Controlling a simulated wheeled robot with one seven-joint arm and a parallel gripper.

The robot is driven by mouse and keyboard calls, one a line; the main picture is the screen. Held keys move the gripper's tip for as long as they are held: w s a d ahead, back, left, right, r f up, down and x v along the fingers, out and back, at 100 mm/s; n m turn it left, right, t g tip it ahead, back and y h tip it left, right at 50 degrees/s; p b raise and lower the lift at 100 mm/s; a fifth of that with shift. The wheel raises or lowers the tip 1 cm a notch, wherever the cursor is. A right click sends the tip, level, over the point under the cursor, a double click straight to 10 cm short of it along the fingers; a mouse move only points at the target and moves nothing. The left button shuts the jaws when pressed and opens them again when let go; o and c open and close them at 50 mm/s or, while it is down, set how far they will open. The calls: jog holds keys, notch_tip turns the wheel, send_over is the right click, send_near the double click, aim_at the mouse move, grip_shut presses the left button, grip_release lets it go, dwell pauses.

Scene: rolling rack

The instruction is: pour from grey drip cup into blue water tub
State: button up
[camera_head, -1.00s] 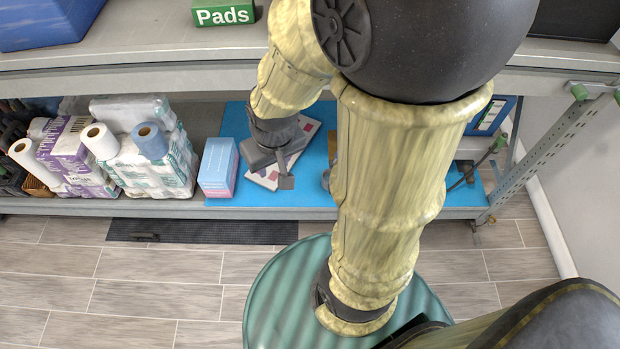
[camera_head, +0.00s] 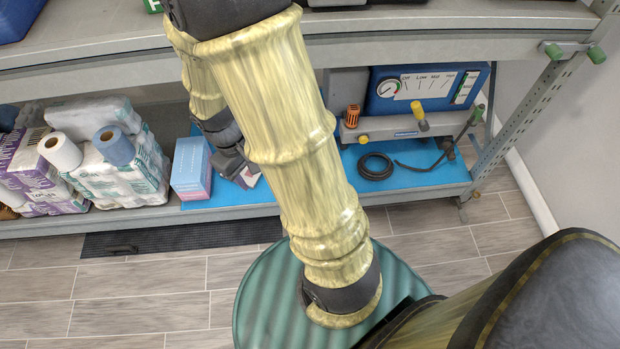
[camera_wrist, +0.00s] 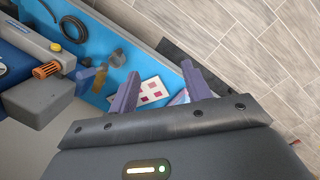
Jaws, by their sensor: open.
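My gripper (camera_wrist: 162,82) is open in the wrist view, its two purple-grey fingers apart with nothing held between them. It reaches over the blue mat of the lower shelf and shows partly behind my arm in the head view (camera_head: 232,160). A small grey rounded thing (camera_wrist: 117,57), probably the grey drip cup, stands on the mat beyond the fingers, apart from them. In the head view my arm hides that spot. A blue bin (camera_head: 18,18), possibly the blue water tub, is cut off at the top left on the upper shelf; its inside is hidden.
An amber bottle (camera_wrist: 100,78) stands near the grey thing. A white card with coloured squares (camera_wrist: 152,93) lies beyond the fingers. A black hose coil (camera_head: 376,166) and blue gauge unit (camera_head: 425,88) are to the right. A pink-blue box (camera_head: 190,168) and paper rolls are left.

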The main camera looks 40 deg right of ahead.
jog(key=w+d+f+n+h+b, duration=0.3)
jog(key=f+n+h+b, duration=0.2)
jog(key=f, duration=0.8)
jog(key=w+d+f+n+t+h+b, duration=0.1)
jog(key=w+d+f+n+h+b, duration=0.3)
jog(key=f, duration=0.9)
jog(key=w+d+f+n+h+b, duration=0.3)
jog(key=f+n+h+b, duration=0.3)
jog(key=f+b, duration=0.4)
notch_tip(320, 180, down, 4)
jog(key=shift+w+d+f+n+t+h, duration=0.1)
jog(key=shift+w+d+n+t+h, duration=0.3)
jog(key=shift+h, duration=0.3)
jog(key=d+b, duration=0.4)
jog(key=d, duration=0.8)
jog(key=shift+w, duration=0.2)
jog(key=shift+d, duration=0.2)
